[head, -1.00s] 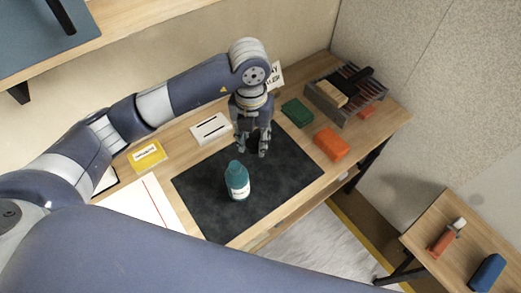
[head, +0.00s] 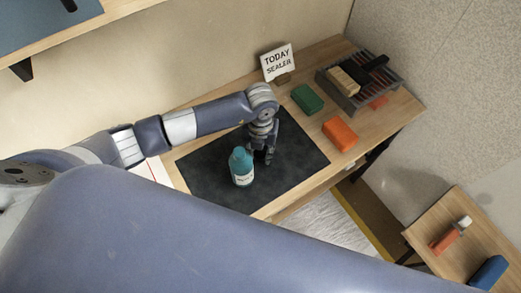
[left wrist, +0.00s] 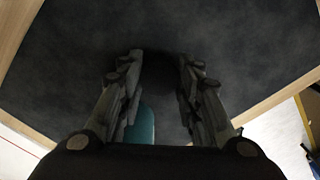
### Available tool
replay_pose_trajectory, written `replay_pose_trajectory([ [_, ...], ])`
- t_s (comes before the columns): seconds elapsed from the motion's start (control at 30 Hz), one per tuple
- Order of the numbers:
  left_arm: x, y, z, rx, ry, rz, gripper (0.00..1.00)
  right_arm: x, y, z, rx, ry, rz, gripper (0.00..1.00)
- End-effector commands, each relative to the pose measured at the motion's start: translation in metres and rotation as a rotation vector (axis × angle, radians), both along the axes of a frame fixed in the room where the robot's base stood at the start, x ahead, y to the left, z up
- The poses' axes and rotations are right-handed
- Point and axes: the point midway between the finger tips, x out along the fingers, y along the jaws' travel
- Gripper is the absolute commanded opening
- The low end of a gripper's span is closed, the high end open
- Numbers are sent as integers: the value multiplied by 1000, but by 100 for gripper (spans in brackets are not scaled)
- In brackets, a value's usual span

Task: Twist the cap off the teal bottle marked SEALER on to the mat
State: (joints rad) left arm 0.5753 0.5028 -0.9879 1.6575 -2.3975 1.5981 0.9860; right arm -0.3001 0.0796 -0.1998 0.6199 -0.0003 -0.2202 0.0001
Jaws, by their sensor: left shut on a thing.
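The teal bottle (head: 242,168) with a white label stands upright on the black mat (head: 205,180); part of it also shows behind a finger in the left wrist view (left wrist: 141,125). My left gripper (head: 264,158) points down, low over the mat, just right of the bottle and apart from it. In the left wrist view its fingers (left wrist: 160,68) are spread around a small dark shape, which I take to be the cap (left wrist: 160,62); its outline is hard to make out against the mat. My right gripper is not in view.
A TODAY SEALER sign (head: 278,62), a green block (head: 307,98) and an orange block (head: 340,134) stand beyond the mat. A rack (head: 362,82) is at the far right of the bench. The mat's right part is clear. A side table (head: 455,235) stands lower right.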

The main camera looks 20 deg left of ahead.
Motion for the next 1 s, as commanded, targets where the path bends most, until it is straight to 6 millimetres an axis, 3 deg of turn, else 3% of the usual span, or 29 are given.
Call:
replay_pose_trajectory([
  [0.43,0,0,-11,0,-1,-1,3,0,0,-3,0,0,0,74],
  [0.47,0,0,-10,-1,-2,-1,36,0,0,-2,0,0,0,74],
  [0.53,0,0,-9,-1,-1,-1,52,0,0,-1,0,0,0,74],
  [1.0,1,0,-1,-2,-3,-1,52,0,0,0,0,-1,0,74],
])
